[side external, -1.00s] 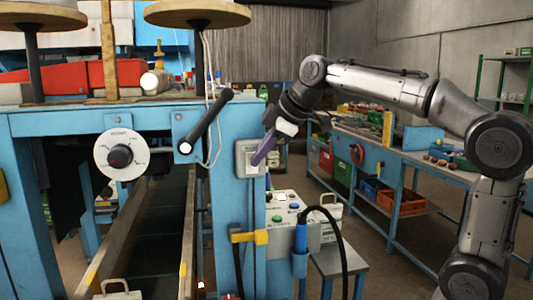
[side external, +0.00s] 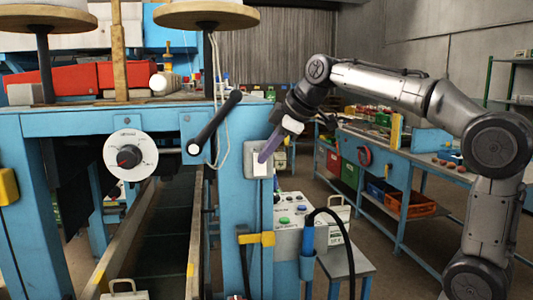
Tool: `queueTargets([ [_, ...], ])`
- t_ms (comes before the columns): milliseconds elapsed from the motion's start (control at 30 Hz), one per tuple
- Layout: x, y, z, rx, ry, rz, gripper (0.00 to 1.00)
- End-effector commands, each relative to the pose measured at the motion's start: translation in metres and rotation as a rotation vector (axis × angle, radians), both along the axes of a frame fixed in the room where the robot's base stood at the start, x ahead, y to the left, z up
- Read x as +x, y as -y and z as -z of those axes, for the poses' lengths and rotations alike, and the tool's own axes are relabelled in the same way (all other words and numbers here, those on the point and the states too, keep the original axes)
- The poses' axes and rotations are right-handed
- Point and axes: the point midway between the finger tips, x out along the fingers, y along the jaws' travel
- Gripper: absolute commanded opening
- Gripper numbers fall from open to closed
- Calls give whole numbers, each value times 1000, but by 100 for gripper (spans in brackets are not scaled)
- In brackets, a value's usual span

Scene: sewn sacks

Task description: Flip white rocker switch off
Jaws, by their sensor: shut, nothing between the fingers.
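The white rocker switch (side external: 259,169) sits in a grey plate (side external: 250,153) on the blue machine post, near the middle of the side external view. My gripper (side external: 263,158) is shut and empty. Its purple fingers slant down and left, with the tips at the upper part of the rocker. The tips look to be at or touching the rocker face; the exact contact cannot be told. The fingers hide part of the switch, and which way the rocker is tilted is not clear.
A black-handled lever (side external: 215,122) and a white dial (side external: 130,155) are left of the switch. Below stands a control box (side external: 293,222) with coloured buttons and a black cable (side external: 345,235). A workbench with bins (side external: 410,203) is behind at right.

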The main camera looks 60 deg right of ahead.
Motion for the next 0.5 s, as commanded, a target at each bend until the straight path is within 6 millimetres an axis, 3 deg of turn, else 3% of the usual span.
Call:
queueTargets([
  [500, 0, 0, -15, 0, 1, 0, 0],
])
